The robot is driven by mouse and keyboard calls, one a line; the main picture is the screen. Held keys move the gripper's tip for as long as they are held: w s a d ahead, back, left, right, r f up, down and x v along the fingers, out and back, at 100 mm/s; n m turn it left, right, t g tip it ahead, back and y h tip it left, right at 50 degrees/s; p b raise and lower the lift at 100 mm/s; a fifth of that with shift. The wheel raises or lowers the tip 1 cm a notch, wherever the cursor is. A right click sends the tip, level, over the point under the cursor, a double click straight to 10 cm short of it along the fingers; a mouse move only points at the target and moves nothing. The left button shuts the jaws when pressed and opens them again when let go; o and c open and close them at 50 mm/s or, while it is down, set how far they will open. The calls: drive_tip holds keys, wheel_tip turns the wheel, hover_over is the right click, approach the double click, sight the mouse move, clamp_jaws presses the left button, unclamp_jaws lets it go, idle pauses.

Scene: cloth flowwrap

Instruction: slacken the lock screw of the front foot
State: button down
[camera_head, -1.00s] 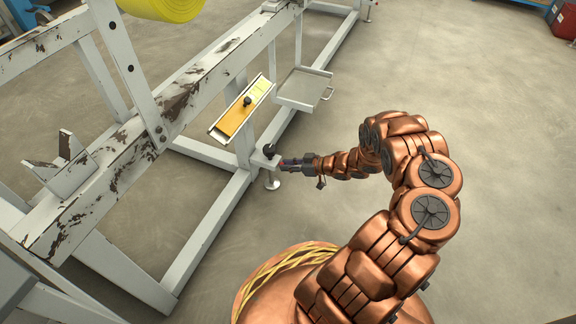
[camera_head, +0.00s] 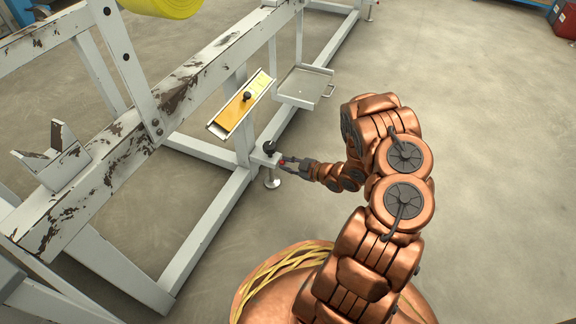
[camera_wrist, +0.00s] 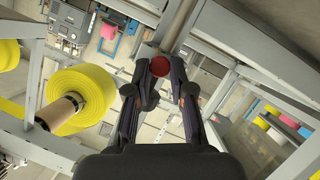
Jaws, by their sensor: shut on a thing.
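The front foot (camera_head: 271,180) is a metal levelling foot with a round pad on the floor, at the end of the machine's grey-white frame. A black knob (camera_head: 269,147) stands on top of the frame end above it. The lock screw has a small red head (camera_head: 283,162) on the side facing my arm; the wrist view shows it as a dark red disc (camera_wrist: 160,66). My gripper (camera_head: 286,162) reaches it from the right. In the wrist view its two fingers (camera_wrist: 160,74) close on the red head from either side. The screw's shank is hidden.
A yellow plate with a black knob (camera_head: 247,96) and a grey tray (camera_head: 304,85) stick out from the frame above and behind the foot. A floor-level frame beam (camera_head: 207,226) runs to the lower left. The floor (camera_head: 470,150) on the right is clear.

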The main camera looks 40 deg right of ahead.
drive_tip(key=n+t, duration=0.2)
drive_tip(key=n, duration=0.4)
drive_tip(key=f+n+t, duration=0.1)
drive_tip(key=n+t, duration=0.1)
drive_tip(key=n, duration=0.4)
drive_tip(key=n+t, duration=0.3)
drive_tip(key=n, duration=0.3)
drive_tip(key=shift+s+a+f, duration=0.1)
drive_tip(key=shift+a+f, duration=0.05)
drive_tip(key=shift+f, duration=0.1)
drive_tip(key=shift+n, duration=0.3)
idle(0.3)
drive_tip(key=c, duration=1)
unclamp_jaws()
drive_tip(key=v, duration=1.2)
drive_tip(key=shift+f, duration=0.1)
